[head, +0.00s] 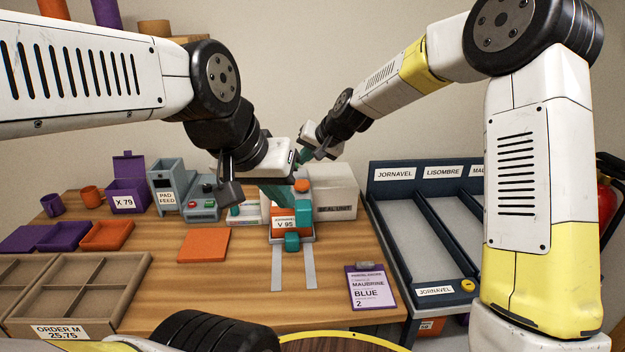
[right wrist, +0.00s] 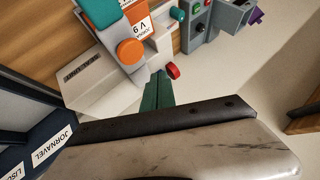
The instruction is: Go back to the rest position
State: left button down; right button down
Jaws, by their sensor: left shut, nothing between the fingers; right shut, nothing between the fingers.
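My left gripper (head: 281,197) reaches in from the left to the middle of the table, its green fingers pointing down just behind the press. My right gripper (head: 302,161) is farther back, above and behind the press; its green fingers also show in the right wrist view (right wrist: 158,92). Both are shut and empty. Whether the left fingers touch the press I cannot tell.
A white seal unit box (head: 333,192) stands right of the press. A purple clipboard (head: 370,287) lies at the front right. A grey control box (head: 201,207), an orange pad (head: 204,245) and a beige sectioned tray (head: 95,275) are left. Blue sorting lanes (head: 430,240) stand at right.

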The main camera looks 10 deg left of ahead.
dwell(0.4)
jog(key=s+d+r+h, duration=0.1)
jog(key=s+d+r, duration=0.4)
jog(key=s+d, duration=0.3)
jog(key=s+d+r+h, duration=0.2)
jog(key=s+d+r, duration=0.3)
jog(key=d, duration=0.6)
jog(key=s+d+f+h, duration=0.1)
jog(key=s+d, duration=0.5)
jog(key=s, duration=0.3)
jog(key=s+d+f+h, duration=0.1)
jog(key=s+d, duration=0.6)
jog(key=s, duration=0.3)
jog(key=shift+s+d+m+t, duration=0.2)
jog(key=shift+m+t, duration=0.1)
jog(key=shift+m, duration=0.1)
